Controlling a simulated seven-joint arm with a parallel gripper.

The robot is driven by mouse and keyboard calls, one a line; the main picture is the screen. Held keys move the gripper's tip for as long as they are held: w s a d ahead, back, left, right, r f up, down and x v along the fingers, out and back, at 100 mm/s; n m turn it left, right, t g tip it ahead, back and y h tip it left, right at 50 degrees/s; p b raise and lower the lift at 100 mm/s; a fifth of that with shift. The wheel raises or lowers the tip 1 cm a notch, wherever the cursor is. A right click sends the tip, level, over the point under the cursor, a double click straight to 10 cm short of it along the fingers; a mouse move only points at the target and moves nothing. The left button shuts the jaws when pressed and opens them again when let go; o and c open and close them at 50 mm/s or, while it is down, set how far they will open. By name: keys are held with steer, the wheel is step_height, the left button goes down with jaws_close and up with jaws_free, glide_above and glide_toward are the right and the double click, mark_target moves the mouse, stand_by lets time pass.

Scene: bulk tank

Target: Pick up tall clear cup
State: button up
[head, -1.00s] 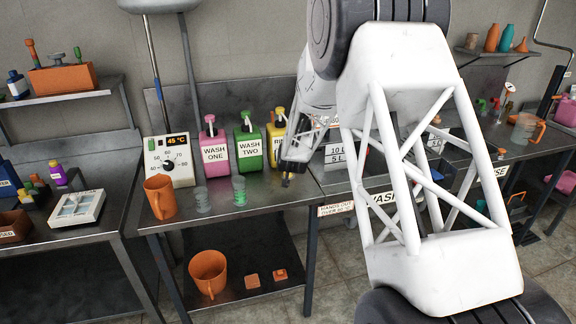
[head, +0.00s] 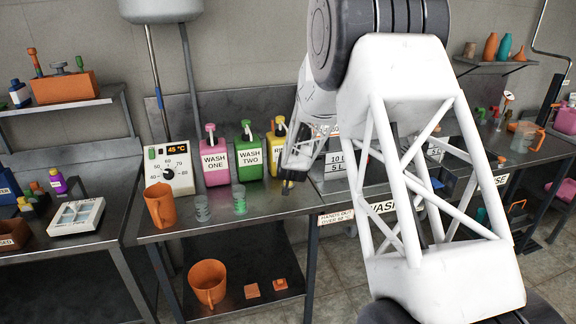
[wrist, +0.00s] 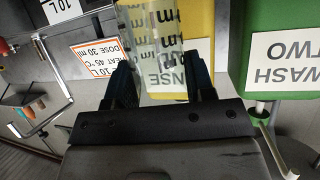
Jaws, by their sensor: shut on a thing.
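A clear cup with dark printed measuring marks (wrist: 165,45) stands between the two dark fingers of my gripper (wrist: 164,82) in the wrist view. The fingers are shut on its sides. The RINSE label shows through its clear wall. In the head view my gripper (head: 288,186) is at the front of the yellow jug, above the right part of the metal bench; the held cup is hidden there by the gripper and arm. I cannot tell whether its base touches the bench. Two other clear cups, one (head: 202,208) and another (head: 239,201), stand on the bench to the left.
A pink WASH ONE jug (head: 214,160), green WASH TWO jug (head: 249,155) and yellow jug (head: 277,143) line the back of the bench (head: 190,228). An orange mug (head: 160,206) and a temperature dial box (head: 169,168) stand at left.

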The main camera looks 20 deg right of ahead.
steer(key=shift+r, duration=0.25)
steer(key=shift+r, duration=1.35)
steer(key=shift+s+r, duration=0.1)
steer(key=shift+s, duration=0.1)
steer(key=s+a+r, duration=0.1)
steer(key=s, duration=1.4)
steer(key=shift+a+r, duration=0.2)
steer(key=shift+a, duration=0.2)
steer(key=shift+s, duration=0.25)
steer(key=shift+s+a, duration=0.1)
